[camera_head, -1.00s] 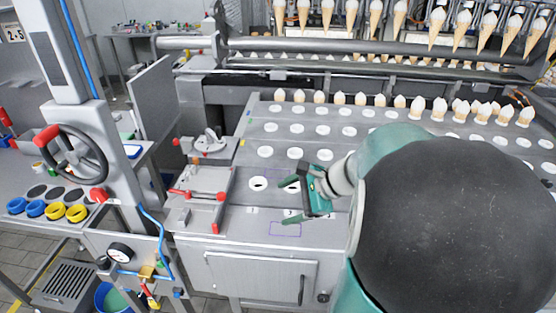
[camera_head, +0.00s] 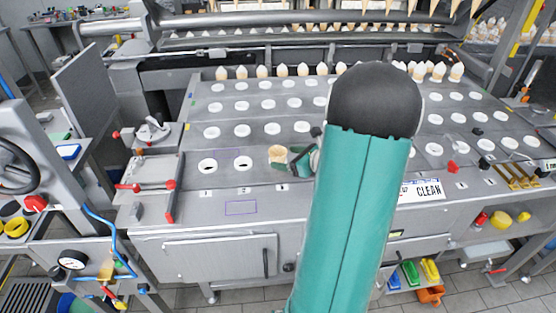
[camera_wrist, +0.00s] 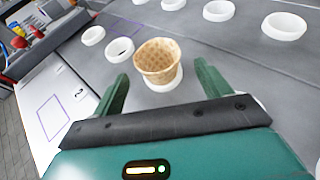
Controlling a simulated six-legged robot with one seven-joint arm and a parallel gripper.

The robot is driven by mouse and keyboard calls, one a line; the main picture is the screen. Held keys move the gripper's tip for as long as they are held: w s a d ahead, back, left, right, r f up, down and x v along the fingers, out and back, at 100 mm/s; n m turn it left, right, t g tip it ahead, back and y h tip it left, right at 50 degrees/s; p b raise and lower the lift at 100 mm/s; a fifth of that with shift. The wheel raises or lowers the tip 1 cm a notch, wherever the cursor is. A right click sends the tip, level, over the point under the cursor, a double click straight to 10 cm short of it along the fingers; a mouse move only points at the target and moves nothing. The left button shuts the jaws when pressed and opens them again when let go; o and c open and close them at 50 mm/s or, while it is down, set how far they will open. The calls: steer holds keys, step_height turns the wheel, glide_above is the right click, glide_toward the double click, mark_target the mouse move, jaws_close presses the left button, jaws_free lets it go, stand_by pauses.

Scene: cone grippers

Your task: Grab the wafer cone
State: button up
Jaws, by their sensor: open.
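The wafer cone (camera_wrist: 158,60) is a tan, empty, waffle-patterned cone standing upright in a white ring holder on the grey table. It also shows in the head view (camera_head: 277,153), just left of my gripper. In the wrist view my gripper (camera_wrist: 162,82) is open, with one green finger to the left of the cone and one to the right. The cone stands between and slightly beyond the fingertips, and I see no contact. In the head view my gripper (camera_head: 288,160) is partly hidden behind my own arm.
Rows of white ring holders (camera_head: 241,130) cover the grey table (camera_head: 225,180). Filled cones (camera_head: 262,72) line the back row. A red-handled fixture (camera_head: 148,186) stands at left. A CLEAN sign (camera_head: 427,189) and brass pieces (camera_head: 518,177) lie at right.

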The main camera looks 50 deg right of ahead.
mark_target(274, 154)
steer(key=x, duration=0.6)
steer(key=shift+w+r, duration=0.15)
steer(key=shift+r, duration=0.05)
steer(key=c, duration=0.8)
